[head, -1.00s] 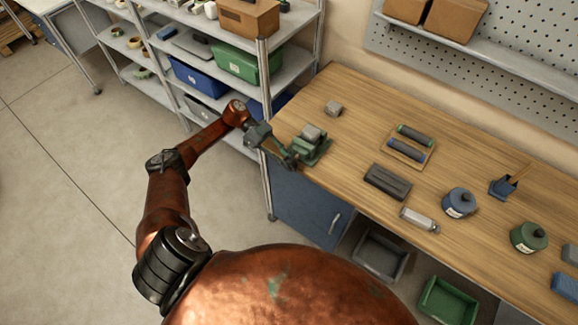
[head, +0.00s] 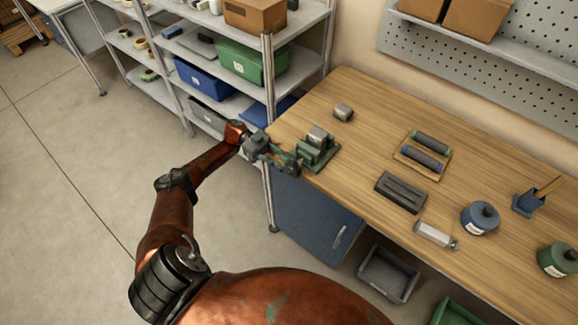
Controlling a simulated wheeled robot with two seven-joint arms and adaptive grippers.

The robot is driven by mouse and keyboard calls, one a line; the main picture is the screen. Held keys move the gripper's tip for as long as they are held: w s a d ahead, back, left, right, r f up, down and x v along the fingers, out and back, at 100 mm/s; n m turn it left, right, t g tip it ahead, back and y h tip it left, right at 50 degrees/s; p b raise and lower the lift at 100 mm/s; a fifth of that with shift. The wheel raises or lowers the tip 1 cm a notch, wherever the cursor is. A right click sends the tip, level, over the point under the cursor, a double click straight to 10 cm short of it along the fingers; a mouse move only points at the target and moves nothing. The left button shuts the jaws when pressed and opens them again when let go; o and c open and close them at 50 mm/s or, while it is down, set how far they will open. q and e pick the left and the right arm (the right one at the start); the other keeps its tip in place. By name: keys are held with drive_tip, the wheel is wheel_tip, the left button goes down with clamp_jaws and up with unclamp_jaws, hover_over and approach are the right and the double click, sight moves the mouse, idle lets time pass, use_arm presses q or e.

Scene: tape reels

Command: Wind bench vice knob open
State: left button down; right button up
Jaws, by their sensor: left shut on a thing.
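The bench vice (head: 318,152) is a small green vice at the left corner of the wooden bench, with a grey block at its jaws. My left gripper (head: 289,163) reaches in from the left at the vice's front left side, over the bench's edge. It is shut on the vice knob, which is mostly hidden by the fingers. How far the vice jaws are apart is too small to tell. My right gripper is not in view.
On the wooden bench (head: 370,115) lie a small grey block (head: 343,112), a tray with two rollers (head: 424,152), a dark grooved block (head: 400,192), a clear bottle (head: 436,235) and a blue pot (head: 480,218). Metal shelves (head: 290,38) with bins stand behind my left arm.

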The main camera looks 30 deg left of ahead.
use_arm(q)
drive_tip(key=c, duration=1.8)
unclamp_jaws()
drive_tip(key=shift+r, duration=0.1)
wheel_tip(320, 180, up, 10)
drive_tip(key=shift+f, duration=0.1)
